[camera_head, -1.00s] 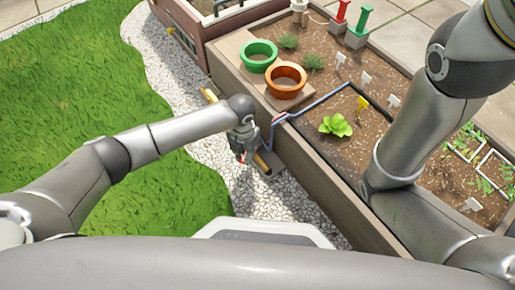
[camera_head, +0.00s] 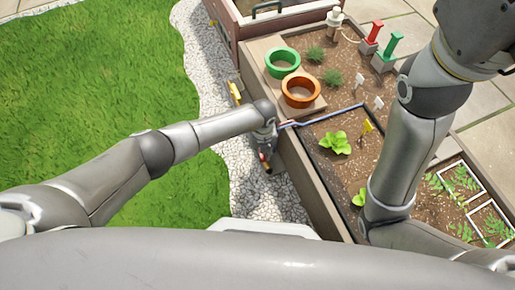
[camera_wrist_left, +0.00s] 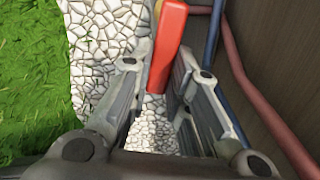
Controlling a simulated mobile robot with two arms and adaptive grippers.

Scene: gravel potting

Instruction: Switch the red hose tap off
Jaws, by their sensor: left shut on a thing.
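The red tap handle (camera_wrist_left: 168,45) is a long red lever between the fingers of my left gripper (camera_wrist_left: 155,72) in the left wrist view. The gripper is shut on it. In the head view my left gripper (camera_head: 266,145) is low beside the planter's outer side wall, and only a small red bit (camera_head: 264,157) shows at it. The tap's body is hidden. A red hose (camera_wrist_left: 250,85) and a blue hose (camera_wrist_left: 216,40) run along the wall, right of the gripper. My right arm shows at the right, but its gripper is out of view.
The planter (camera_head: 300,180) holds soil, a green pot (camera_head: 282,63), an orange pot (camera_head: 300,90) and a lettuce (camera_head: 335,143). Red (camera_head: 374,32) and green (camera_head: 392,44) posts stand at its back. Gravel (camera_head: 205,70) and grass (camera_head: 90,80) lie left of it.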

